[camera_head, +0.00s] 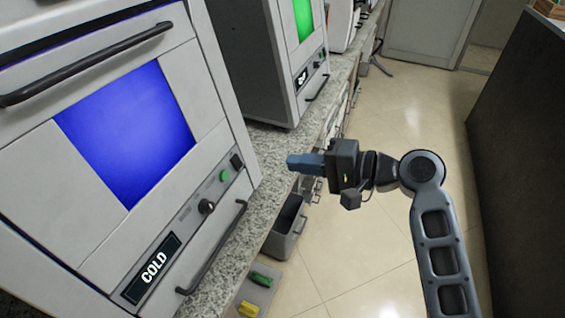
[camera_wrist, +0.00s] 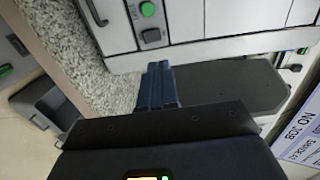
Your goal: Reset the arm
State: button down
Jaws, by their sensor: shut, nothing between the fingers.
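My gripper (camera_head: 290,163) is at the middle of the head view, at the end of my arm, pointing left toward the counter with the machines. Its blue fingers are together with nothing between them. In the wrist view the shut fingers (camera_wrist: 158,70) point up toward the front of a white machine, with speckled counter to their left. The gripper looks apart from the machine labelled COLD (camera_head: 222,175).
The granite counter (camera_head: 262,150) runs along the left. A second machine with a green window (camera_head: 302,18) stands farther back. A dark partition (camera_head: 520,150) stands at right. Tiled floor lies between.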

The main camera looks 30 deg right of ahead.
jog(key=shift+v, duration=0.75)
jog(key=s+a+f+n+h, duration=0.1)
jog(key=s+f+h, duration=0.4)
jog(key=s, duration=0.4)
jog(key=s+a+f+h, duration=0.2)
jog(key=s+f+h, duration=0.1)
jog(key=s+f, duration=0.45)
jog(key=s+r+n+t, duration=0.1)
jog(key=s+r+n, duration=0.4)
jog(key=s, duration=0.3)
jog(key=s+a+r+n+t+h, duration=0.1)
jog(key=s+r+n, duration=0.3)
jog(key=s, duration=0.5)
notch_tip(320, 180, up, 3)
jog(key=shift+s+a+f+n+t, duration=0.2)
jog(key=shift+s+a+n+t, duration=0.1)
jog(key=shift+a+n, duration=0.1)
